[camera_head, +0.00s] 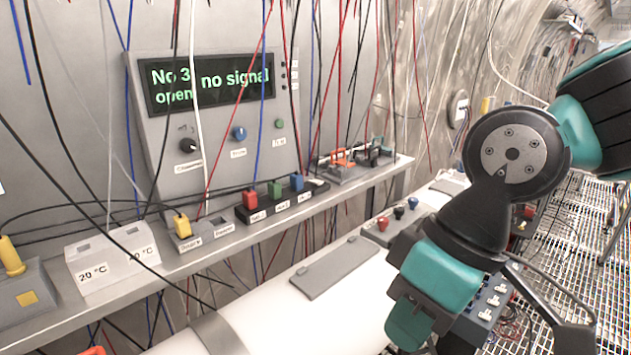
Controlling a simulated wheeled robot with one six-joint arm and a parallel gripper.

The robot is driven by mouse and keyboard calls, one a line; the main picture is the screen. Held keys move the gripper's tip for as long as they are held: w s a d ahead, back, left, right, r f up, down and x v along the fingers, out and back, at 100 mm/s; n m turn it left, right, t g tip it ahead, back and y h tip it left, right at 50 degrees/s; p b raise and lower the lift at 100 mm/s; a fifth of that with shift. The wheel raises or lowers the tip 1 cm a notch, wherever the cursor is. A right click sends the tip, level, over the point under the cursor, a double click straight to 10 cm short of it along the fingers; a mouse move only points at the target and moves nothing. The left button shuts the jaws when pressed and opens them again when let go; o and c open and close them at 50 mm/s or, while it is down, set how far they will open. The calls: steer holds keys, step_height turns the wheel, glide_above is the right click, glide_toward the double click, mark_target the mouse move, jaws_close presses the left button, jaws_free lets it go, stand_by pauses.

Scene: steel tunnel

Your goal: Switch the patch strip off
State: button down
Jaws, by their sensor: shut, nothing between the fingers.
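A black strip (262,214) lies on the grey shelf in the middle of the head view, and I take it to be the patch strip. A red plug (250,199), a green plug (275,190) and a blue plug (297,182) stand on it in a row, with small white labels in front. A pale part lies at the strip's right end; I cannot tell whether it is a switch or its position. My arm enters at the right and bends down in front of the bench. My gripper's fingers are not in the picture.
A console panel (215,100) reads "No 3 open, no signal". Many wires hang before it. Left along the shelf are a yellow plug (182,226) and a white 20 °C box (112,258). A white pipe (300,325) runs below, with a grey plate (335,267) on it.

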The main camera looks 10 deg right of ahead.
step_height(320, 180, down, 10)
steer(key=b, duration=1)
steer(key=shift+f, duration=0.1)
